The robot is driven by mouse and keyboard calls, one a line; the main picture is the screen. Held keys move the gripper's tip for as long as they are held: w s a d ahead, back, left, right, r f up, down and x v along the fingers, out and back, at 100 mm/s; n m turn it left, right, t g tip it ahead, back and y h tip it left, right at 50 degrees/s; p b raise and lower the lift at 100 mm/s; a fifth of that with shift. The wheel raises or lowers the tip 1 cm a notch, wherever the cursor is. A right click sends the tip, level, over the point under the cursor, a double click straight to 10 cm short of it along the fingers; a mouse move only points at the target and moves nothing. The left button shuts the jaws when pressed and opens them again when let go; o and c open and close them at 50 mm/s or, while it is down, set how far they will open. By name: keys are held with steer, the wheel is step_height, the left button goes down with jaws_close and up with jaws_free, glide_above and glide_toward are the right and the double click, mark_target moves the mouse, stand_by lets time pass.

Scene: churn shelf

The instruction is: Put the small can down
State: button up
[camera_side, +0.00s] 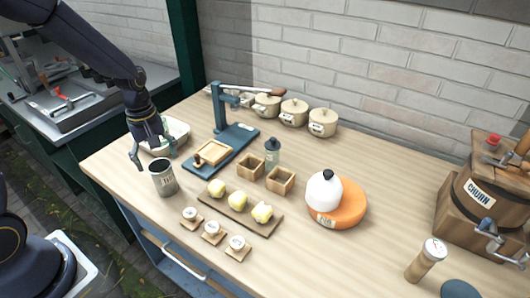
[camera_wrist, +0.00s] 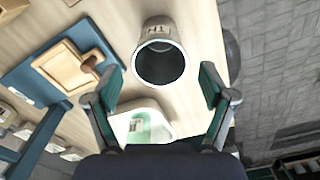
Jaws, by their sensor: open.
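The small can (camera_side: 163,180) is a grey metal cylinder with an open dark top and a printed label. It stands upright on the wooden table near the left front edge. It also shows in the wrist view (camera_wrist: 162,32), just beyond my fingertips. My gripper (camera_side: 153,157) is open, close to the can's rim on its far side. In the wrist view its two green fingers (camera_wrist: 160,82) are spread wide to the left and right of the can's mouth, with a visible gap and nothing held.
A white tub (camera_side: 178,133) sits close behind my gripper. A blue press (camera_side: 228,142) with a wooden tray stands right of it. A board with yellow lumps (camera_side: 237,200) and several small weights on wooden squares lie to the right. Bare table surrounds the can's front.

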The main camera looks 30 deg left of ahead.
steer(key=s+d+r+m+t, duration=0.1)
steer(key=s+d+r+m, duration=0.15)
steer(key=r, duration=0.45)
steer(key=s+d+r+m+t, duration=0.2)
steer(key=s+r+m, duration=0.15)
steer(key=r, duration=0.35)
steer(key=s+d+r+m+t, duration=0.2)
steer(key=s+d+r+m, duration=0.1)
steer(key=s+m, duration=0.4)
steer(key=shift+s+d+r+m+t, duration=0.25)
steer(key=shift+r+m+t, duration=0.05)
steer(key=shift+r, duration=0.35)
